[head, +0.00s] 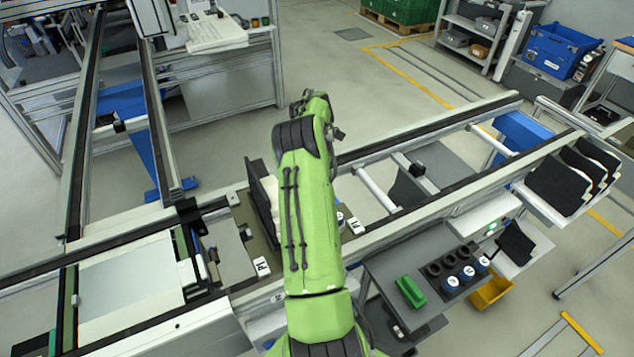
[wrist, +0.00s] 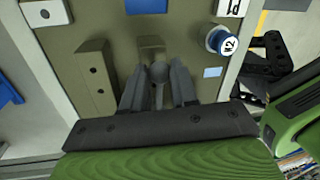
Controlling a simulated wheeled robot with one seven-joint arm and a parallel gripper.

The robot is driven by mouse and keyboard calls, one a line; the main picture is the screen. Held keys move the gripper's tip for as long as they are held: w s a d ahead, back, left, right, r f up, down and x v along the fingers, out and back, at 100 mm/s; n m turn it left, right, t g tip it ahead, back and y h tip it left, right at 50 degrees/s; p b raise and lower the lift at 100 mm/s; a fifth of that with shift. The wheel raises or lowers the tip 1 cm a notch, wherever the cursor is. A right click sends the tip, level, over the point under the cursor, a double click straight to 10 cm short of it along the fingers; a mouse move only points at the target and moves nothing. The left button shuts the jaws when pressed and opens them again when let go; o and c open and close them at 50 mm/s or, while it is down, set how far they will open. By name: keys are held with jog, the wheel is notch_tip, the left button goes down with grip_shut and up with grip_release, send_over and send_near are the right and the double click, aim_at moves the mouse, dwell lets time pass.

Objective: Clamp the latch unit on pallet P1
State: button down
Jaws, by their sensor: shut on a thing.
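The pallet (head: 243,222) is an olive-brown plate on the rail line in the head view, partly hidden behind my green arm. It fills the wrist view (wrist: 115,40). In the wrist view my gripper (wrist: 158,80) points at the plate, its two dark fingers close on either side of a grey round-ended lever (wrist: 159,74), which it grips. A tan block (wrist: 151,45) stands just beyond the lever, and a longer tan block (wrist: 96,78) with dark holes stands to the left. I cannot tell whether the lever is fully closed. The head view hides my fingers behind the arm.
A blue-capped part marked W2 (wrist: 225,40) stands right of my fingers. Black perforated brackets (wrist: 278,58) lie further right. In the head view, a grey side table holds a green block (head: 410,291) and white-and-blue cylinders (head: 467,273); a yellow bin (head: 491,292) sits beside it.

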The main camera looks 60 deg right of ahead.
jog(key=shift+w, duration=0.15)
dwell(0.4)
jog(key=c, duration=0.9)
grip_release()
jog(key=w+r+p, duration=0.1)
jog(key=r, duration=0.4)
jog(key=w+r+p, duration=0.1)
jog(key=r+p, duration=0.1)
jog(key=r, duration=0.3)
jog(key=w+d+r+p, duration=0.1)
jog(key=r+p, duration=0.1)
jog(key=r, duration=0.3)
jog(key=shift+r, duration=0.3)
jog(key=shift+f, duration=0.1)
